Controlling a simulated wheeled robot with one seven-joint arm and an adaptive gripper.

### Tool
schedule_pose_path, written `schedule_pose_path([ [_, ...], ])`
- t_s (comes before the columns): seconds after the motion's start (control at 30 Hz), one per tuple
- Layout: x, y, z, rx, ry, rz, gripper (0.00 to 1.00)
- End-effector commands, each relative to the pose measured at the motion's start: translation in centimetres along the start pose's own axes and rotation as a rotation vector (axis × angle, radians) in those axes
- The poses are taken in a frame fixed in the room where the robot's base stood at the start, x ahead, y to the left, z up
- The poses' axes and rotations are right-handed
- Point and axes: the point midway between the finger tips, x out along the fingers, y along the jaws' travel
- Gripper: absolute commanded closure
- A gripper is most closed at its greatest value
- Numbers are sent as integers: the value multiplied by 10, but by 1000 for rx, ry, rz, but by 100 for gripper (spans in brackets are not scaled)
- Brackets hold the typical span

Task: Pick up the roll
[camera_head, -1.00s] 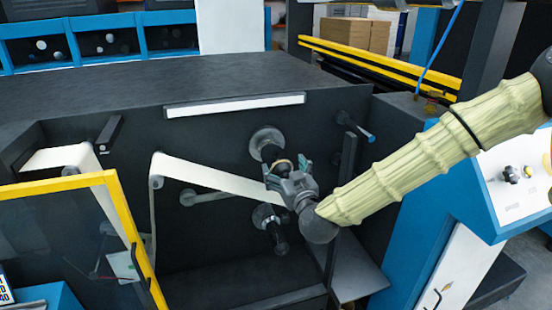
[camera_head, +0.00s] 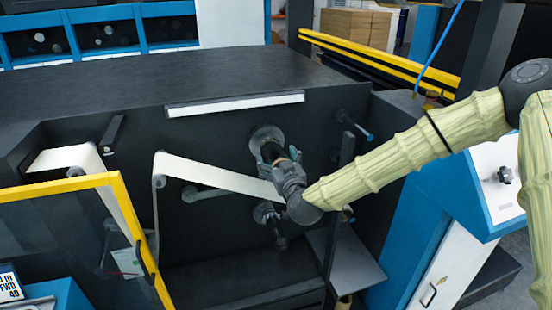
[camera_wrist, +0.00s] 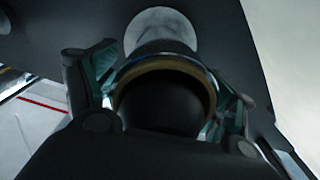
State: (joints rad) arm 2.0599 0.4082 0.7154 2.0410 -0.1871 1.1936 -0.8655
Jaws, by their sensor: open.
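In the wrist view, a round dark end with a tan rim (camera_wrist: 165,62) sits between the fingers of my gripper (camera_wrist: 163,85). It looks like the roll's core on its spindle. One finger is on each side; whether either touches it I cannot tell. A pale round disc (camera_wrist: 160,25) shows behind it. In the head view my gripper (camera_head: 278,155) is open at the upper spindle, in front of the round flange (camera_head: 266,136). The roll is mostly hidden there by my gripper and wrist.
A white web (camera_head: 215,176) runs from a guide roller to behind my gripper. A second spindle (camera_head: 272,219) sticks out just below. A dark upright plate (camera_head: 340,180) stands close on the right. A yellow-framed clear door (camera_head: 130,225) is at the lower left.

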Motion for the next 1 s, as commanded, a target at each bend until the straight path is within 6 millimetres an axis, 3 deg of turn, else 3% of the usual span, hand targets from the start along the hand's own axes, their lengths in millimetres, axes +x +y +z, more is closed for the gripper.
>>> schedule_pose_path([
  [0.07, 0, 0, 0, 0, 0, 0, 20],
  [0.33, 0, 0, 0, 0, 0, 0, 68],
  [0.9, 0, 0, 0, -2, 1, 0, 68],
  [1.0, -18, 0, -1, 0, 2, 0, 68],
])
